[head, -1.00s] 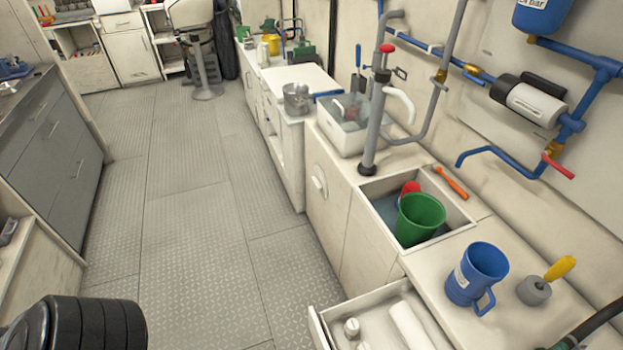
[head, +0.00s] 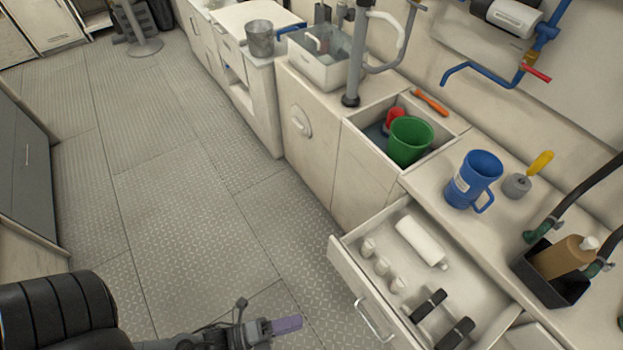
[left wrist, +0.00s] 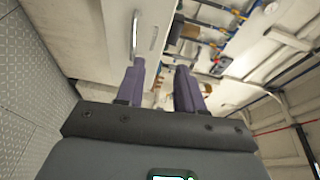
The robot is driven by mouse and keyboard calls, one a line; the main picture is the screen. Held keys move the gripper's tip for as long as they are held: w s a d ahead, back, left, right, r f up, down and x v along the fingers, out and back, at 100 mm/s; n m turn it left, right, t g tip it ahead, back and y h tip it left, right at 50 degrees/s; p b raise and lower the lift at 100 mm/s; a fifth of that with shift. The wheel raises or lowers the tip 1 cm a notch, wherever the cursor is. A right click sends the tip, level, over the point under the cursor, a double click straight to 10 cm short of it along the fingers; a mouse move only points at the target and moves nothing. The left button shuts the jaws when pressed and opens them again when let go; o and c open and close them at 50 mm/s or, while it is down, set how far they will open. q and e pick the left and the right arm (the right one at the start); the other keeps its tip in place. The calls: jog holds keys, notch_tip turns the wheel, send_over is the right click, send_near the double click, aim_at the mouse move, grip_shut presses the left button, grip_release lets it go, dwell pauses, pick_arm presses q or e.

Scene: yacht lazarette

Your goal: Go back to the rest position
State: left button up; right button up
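My left gripper (head: 286,325) is at the bottom of the head view, above the floor and left of the open drawer (head: 345,262). In the left wrist view its two purple fingers (left wrist: 160,78) stand apart with nothing between them. The drawer front and its handle show beyond the fingers in that view. My right gripper is not in either view.
The drawer juts out from the counter, with a white roll (head: 421,242), small white pieces and black items inside. On the counter are a blue jug (head: 472,182) and a black caddy (head: 548,280). The floor (head: 190,190) is clear.

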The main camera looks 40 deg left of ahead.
pick_arm(q)
jog(key=w+a+r+n+g+y, duration=0.1)
jog(key=w+r+n+y, duration=0.3)
jog(key=w, duration=0.4)
jog(key=w+a+r+n+y, duration=0.1)
jog(key=w+r+n, duration=0.3)
jog(key=w+r, duration=0.25)
jog(key=s+a+f+n+g+y, duration=0.3)
jog(key=s+a+n+g, duration=0.2)
jog(key=s+n+g, duration=0.7)
notch_tip(320, 180, up, 34)
jog(key=w+n+t+p, duration=0.1)
jog(key=w+p, duration=0.1)
jog(key=p, duration=3.2)
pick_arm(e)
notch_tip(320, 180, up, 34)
pick_arm(q)
notch_tip(320, 180, down, 76)
jog(key=b, duration=7.5)
jog(key=shift+s+r, duration=0.15)
jog(key=shift+r, duration=0.05)
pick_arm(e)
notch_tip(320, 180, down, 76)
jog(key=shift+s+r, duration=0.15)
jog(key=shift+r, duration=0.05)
pick_arm(q)
jog(key=shift+d, duration=0.1)
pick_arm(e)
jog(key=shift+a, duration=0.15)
